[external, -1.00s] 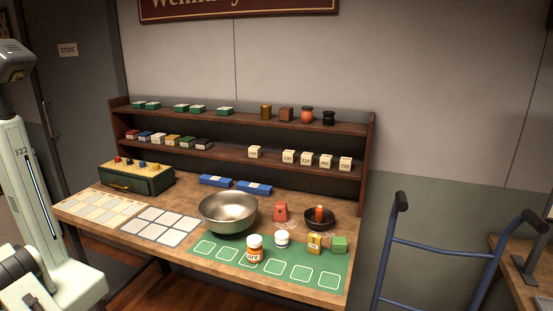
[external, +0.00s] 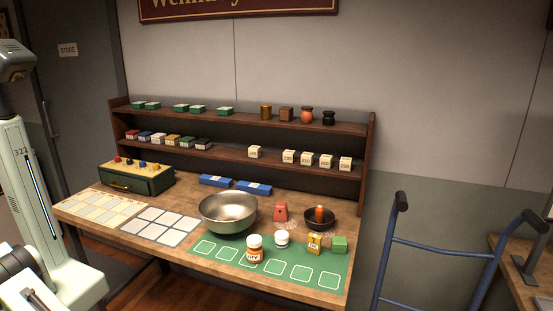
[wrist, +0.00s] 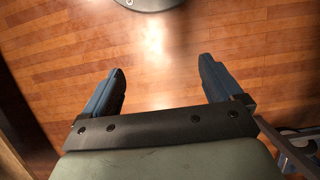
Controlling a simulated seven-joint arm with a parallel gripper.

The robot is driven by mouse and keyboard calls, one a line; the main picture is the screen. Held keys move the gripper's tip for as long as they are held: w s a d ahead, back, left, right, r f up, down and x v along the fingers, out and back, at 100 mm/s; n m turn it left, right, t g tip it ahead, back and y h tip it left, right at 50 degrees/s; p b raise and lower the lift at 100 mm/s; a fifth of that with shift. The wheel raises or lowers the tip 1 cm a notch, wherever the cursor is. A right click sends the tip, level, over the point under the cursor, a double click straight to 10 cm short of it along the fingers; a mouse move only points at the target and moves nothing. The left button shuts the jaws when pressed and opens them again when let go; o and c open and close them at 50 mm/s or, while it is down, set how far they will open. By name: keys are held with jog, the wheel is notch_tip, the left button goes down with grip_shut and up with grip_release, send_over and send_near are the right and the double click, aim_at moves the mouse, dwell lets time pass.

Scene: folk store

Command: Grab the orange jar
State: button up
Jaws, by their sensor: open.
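An orange, rounded jar with a dark top (external: 307,115) stands on the upper shelf, between a brown box and a black jar. The gripper is out of the external view.
A metal bowl (external: 229,213) stands beside the green mat (external: 205,249). A blue hand-truck frame (external: 440,252) stands right of the table.

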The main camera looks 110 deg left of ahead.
jog(key=w+a+r+n+t, duration=0.2)
jog(key=w+a+r+t, duration=0.1)
jog(key=w+r, duration=1.05)
jog(key=w+a+r+n, duration=0.4)
jog(key=w+a+r, duration=0.5)
jog(key=a, duration=0.1)
notch_tip(320, 180, up, 31)
jog(key=n, duration=1.4)
send_over(255, 242)
jog(key=shift+w+f+t, duration=0.1)
jog(key=shift+f+t, duration=0.05)
jog(key=shift+t, duration=0.25)
jog(key=f, duration=0.8)
jog(key=shift+s+a+f, duration=0.1)
jog(key=shift+s+f, duration=0.05)
jog(key=shift+s, duration=0.05)
jog(key=shift+s+a+f, duration=0.2)
jog(key=shift+f, duration=0.55)
jog(key=shift+s+a+f, duration=0.1)
jog(key=shift+a+f, duration=0.05)
jog(key=shift+f, duration=0.8)
jog(key=shift+s+a+f, duration=0.1)
jog(key=shift+f, duration=0.8)
jog(key=shift+w, duration=0.1)
